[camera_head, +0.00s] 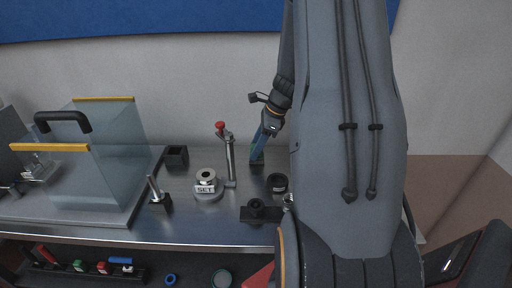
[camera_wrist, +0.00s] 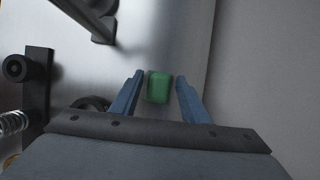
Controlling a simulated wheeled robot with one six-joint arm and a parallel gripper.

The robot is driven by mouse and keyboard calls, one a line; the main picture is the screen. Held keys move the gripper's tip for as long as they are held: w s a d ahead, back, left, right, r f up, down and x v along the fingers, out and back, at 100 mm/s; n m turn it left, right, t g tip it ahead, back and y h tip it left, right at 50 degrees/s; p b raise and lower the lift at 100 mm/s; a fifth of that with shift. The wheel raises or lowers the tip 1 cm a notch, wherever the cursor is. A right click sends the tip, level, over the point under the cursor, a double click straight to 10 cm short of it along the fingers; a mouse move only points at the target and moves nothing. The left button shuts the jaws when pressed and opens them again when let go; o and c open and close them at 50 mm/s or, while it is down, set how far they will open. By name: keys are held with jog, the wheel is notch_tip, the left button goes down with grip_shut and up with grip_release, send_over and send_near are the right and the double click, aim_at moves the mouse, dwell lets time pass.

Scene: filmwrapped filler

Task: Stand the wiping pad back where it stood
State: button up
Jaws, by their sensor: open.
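The green wiping pad (camera_wrist: 159,87) shows in the wrist view between the two blue fingers of my gripper (camera_wrist: 159,77). The fingers are apart, with narrow gaps between them and the pad's sides. The pad is at the steel bench top (camera_wrist: 175,40), near its edge by the wall. In the head view my gripper (camera_head: 258,150) points down at the back of the bench, right of the red-knobbed lever. The pad is mostly hidden there by the fingers. I cannot tell whether its base touches the bench.
A lever with a red knob (camera_head: 221,126) stands left of my gripper, beside a round fixture marked SET (camera_head: 206,189). A black ring (camera_head: 277,182) and a black block (camera_head: 260,213) sit in front. A black square holder (camera_head: 176,156) and a clear guard (camera_head: 115,150) are left.

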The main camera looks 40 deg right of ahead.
jog(key=b+v, duration=0.3)
jog(key=v, duration=0.9)
jog(key=shift+r, duration=0.15)
jog(key=shift+w, duration=0.1)
